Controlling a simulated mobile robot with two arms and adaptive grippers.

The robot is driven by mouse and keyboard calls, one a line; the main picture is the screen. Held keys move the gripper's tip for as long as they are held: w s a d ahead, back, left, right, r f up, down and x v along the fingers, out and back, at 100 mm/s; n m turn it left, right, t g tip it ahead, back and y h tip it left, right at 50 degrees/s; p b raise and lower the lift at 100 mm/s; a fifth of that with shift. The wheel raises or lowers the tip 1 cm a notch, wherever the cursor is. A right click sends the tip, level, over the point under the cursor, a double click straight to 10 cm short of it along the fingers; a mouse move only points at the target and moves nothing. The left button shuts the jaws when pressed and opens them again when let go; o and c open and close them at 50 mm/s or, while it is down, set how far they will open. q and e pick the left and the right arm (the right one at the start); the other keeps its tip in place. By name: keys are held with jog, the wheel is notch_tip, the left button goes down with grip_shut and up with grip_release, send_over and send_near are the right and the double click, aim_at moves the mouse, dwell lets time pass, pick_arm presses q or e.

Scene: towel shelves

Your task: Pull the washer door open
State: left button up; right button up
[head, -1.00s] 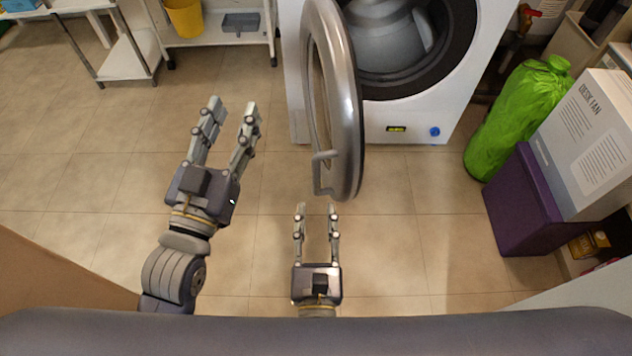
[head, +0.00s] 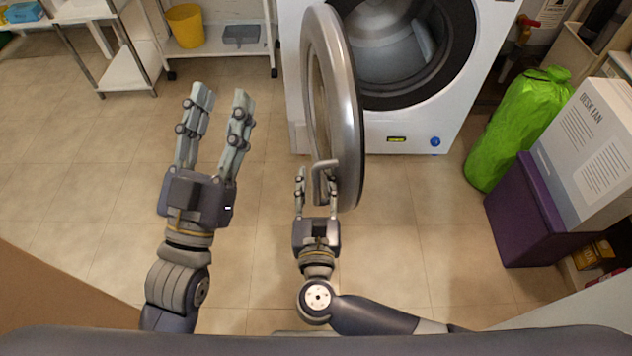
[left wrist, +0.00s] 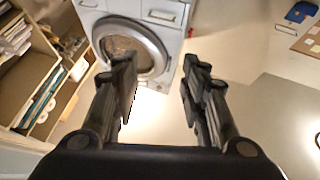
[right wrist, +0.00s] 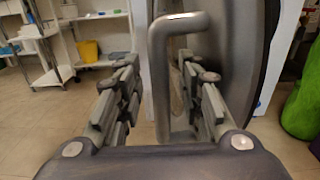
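The washer (head: 415,142) stands at the top centre of the head view. Its round grey door (head: 348,110) is swung wide open, nearly edge-on, with the drum showing. The bar handle (head: 318,185) is low on the door; it also shows in the right wrist view (right wrist: 159,85). My right gripper (head: 316,180) is open at the handle. In the right wrist view its fingers stand on either side of the bar, with gaps visible. My left gripper (head: 220,98) is open and empty over the floor, left of the door.
A green bag (head: 518,125), a purple bin (head: 525,215) and a desk fan box (head: 590,140) stand right of the washer. A white rack with a yellow bucket (head: 186,26) is at the upper left. The left wrist view shows a shut front-loading machine (left wrist: 130,45). Floor between is clear.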

grip_shut()
